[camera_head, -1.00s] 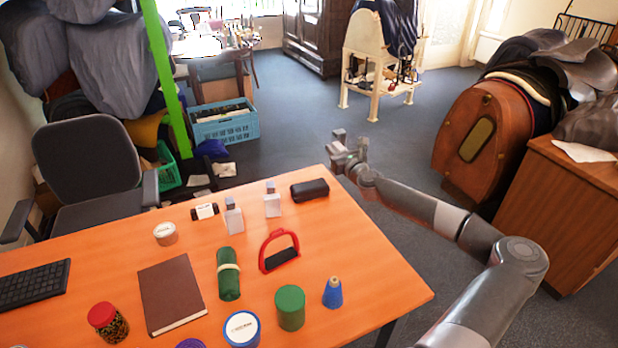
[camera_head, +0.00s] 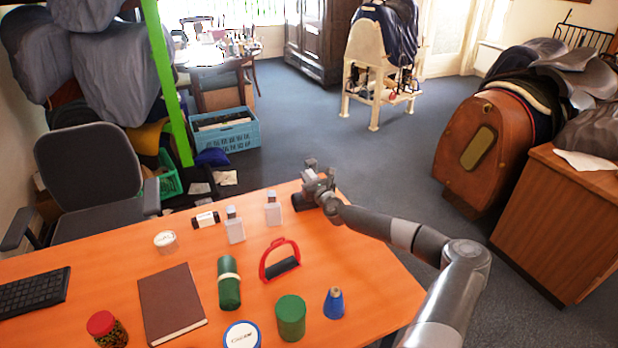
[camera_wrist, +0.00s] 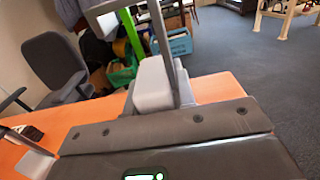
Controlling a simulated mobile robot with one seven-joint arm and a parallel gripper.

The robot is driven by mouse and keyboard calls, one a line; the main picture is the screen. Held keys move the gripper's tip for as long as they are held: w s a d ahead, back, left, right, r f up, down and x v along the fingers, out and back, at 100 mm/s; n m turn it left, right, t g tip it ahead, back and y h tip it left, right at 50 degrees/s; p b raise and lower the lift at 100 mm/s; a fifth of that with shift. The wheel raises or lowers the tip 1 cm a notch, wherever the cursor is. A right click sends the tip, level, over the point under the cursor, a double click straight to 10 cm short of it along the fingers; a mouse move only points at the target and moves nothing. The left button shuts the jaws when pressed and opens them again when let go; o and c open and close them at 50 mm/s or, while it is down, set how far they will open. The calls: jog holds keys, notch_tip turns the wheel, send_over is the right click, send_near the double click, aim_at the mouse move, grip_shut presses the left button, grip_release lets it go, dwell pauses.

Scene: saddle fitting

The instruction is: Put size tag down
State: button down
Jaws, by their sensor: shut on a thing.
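My gripper (camera_head: 318,182) is over the back right corner of the orange table, at the dark case (camera_head: 298,203), which it partly covers. In the wrist view a pale block (camera_wrist: 152,85) sits between the grey finger parts. I take it to be the size tag, held in the shut jaws.
Two pale grey blocks with knobs (camera_head: 235,226) (camera_head: 273,209) stand left of my gripper. A red stirrup (camera_head: 279,262), a green roll (camera_head: 229,284) and a brown book (camera_head: 171,304) lie nearer. The table (camera_head: 365,268) is bare at right.

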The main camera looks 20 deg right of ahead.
jog(key=shift+f, duration=0.1)
jog(key=c, duration=1.2)
grip_release()
jog(key=shift+s, duration=0.2)
jog(key=s, duration=1.1)
jog(key=shift+s, duration=0.35)
